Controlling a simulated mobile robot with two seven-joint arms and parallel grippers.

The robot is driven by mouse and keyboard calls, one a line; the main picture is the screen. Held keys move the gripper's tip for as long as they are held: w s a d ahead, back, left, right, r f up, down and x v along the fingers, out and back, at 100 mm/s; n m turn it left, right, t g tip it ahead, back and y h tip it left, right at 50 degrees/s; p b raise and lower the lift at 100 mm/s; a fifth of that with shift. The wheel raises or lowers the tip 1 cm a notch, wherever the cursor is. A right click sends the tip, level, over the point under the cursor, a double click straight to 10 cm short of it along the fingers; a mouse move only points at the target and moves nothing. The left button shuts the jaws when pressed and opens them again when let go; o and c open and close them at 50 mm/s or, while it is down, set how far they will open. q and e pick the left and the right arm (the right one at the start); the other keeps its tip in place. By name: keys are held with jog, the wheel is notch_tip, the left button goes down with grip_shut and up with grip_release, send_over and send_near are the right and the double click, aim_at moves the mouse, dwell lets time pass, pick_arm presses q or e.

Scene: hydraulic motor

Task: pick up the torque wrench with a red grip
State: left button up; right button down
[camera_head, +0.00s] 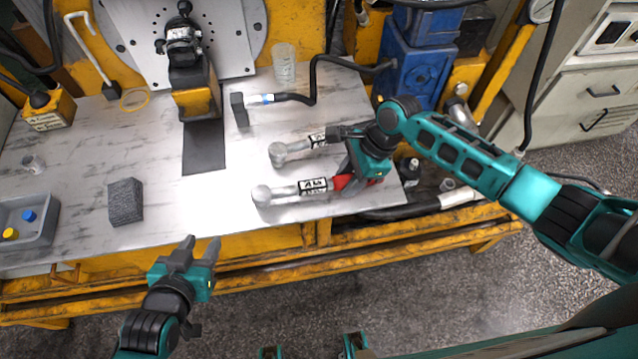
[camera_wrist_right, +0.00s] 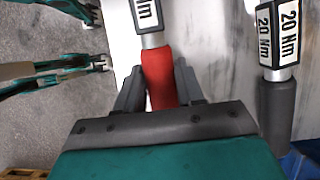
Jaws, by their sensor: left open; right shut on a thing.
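The torque wrench with a red grip (camera_head: 345,182) lies near the front right edge of the workbench, its round silver head to the left. My right gripper (camera_head: 352,172) is over its red grip. In the right wrist view the red grip (camera_wrist_right: 160,76) sits between the two fingers of my right gripper (camera_wrist_right: 160,92), which is shut on it. A second torque wrench with a dark grip (camera_head: 298,146) lies just behind it, marked 20 Nm in the right wrist view (camera_wrist_right: 277,45). My left gripper (camera_head: 197,252) is open and empty in front of the bench's front edge.
A dark grey block (camera_head: 125,203) and a grey tray (camera_head: 28,220) with blue and yellow pieces stand at the left. A clear cup (camera_head: 284,62) and a hammer-like tool (camera_head: 240,108) are further back. The bench middle is clear.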

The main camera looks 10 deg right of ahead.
jog(key=shift+r, duration=0.1)
jog(key=shift+r, duration=0.45)
notch_tip(320, 180, up, 19)
jog(key=p, duration=0.3)
jog(key=c, duration=1.3)
grip_release()
grip_shut()
